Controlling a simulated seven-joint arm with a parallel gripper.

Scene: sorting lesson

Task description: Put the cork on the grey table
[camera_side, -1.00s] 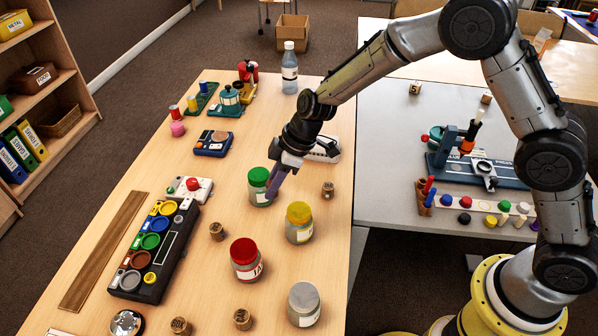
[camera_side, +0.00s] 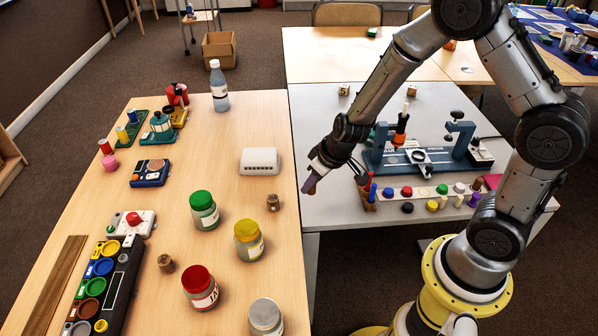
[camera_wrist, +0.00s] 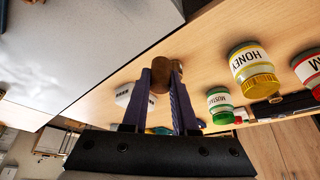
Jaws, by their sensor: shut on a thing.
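My gripper (camera_side: 309,187) is shut on a brown cork (camera_wrist: 155,78), which shows between the purple fingertips (camera_wrist: 160,85) in the wrist view. In the side view the cork is too hidden by the fingers to make out. There my gripper hangs in the air at the left edge of the grey table (camera_side: 318,112), near the seam with the wooden table. Its height above the top is hard to tell. The grey table also fills the upper left of the wrist view (camera_wrist: 80,45).
The wooden table (camera_side: 230,150) holds green-, yellow- and red-lidded jars (camera_side: 204,210), small brown pieces (camera_side: 273,202) and a white box (camera_side: 259,161). On the grey table stand a blue-based device (camera_side: 400,165) and a rack of coloured pegs (camera_side: 410,198).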

